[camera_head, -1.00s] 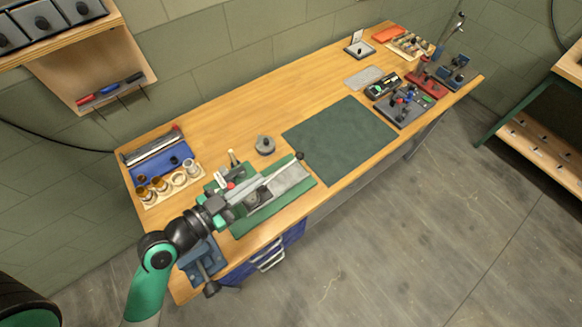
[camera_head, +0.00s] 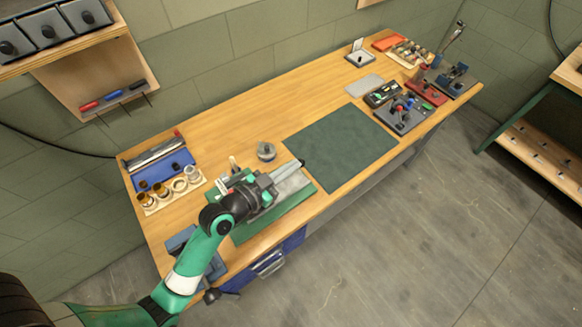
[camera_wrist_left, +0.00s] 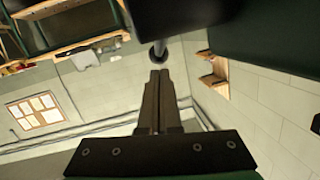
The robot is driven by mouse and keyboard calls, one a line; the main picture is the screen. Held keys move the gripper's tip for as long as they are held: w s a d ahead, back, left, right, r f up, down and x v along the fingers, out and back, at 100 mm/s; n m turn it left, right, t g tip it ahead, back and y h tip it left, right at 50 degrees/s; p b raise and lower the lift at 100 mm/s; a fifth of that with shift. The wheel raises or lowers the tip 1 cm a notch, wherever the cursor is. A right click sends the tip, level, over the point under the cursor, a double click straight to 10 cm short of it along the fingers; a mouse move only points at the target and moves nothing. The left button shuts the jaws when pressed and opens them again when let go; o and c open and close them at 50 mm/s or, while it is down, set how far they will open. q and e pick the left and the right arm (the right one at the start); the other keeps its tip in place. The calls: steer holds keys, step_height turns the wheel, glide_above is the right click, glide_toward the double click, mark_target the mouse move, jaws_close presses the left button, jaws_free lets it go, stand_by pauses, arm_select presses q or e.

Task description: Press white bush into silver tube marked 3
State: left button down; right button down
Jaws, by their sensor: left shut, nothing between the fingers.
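My left gripper (camera_head: 285,176) is over the green-based press fixture (camera_head: 277,220) and hides much of it. Its fingers are shut with nothing between them, as the left wrist view also shows (camera_wrist_left: 160,76). A dark rod with a rounded end (camera_wrist_left: 158,52) shows just beyond the fingertips in that view; I cannot tell whether they touch. Silver tubes (camera_head: 192,173) stand at the right of the wooden rack (camera_head: 168,202), beside brownish ones. I cannot read a number on any tube or make out the white bush. My right gripper is out of view.
A grey round part (camera_head: 266,152) stands behind the fixture. A blue tray (camera_head: 160,170) is behind the rack, and a blue vise (camera_head: 180,243) is at the near left. The dark green mat (camera_head: 340,142) is clear. Tools and parts crowd the far right.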

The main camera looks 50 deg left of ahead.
arm_select(q)
steer(key=shift+w+f, duration=0.1)
steer(key=shift+f, duration=0.05)
steer(key=g+p, duration=0.1)
steer(key=p, duration=0.1)
steer(key=shift+w+f+p, duration=0.1)
steer(key=shift+w+p, duration=0.1)
steer(key=shift+p, duration=0.1)
steer(key=shift+w+f+b, duration=0.2)
steer(key=shift+f+b, duration=0.55)
steer(key=shift+f, duration=0.1)
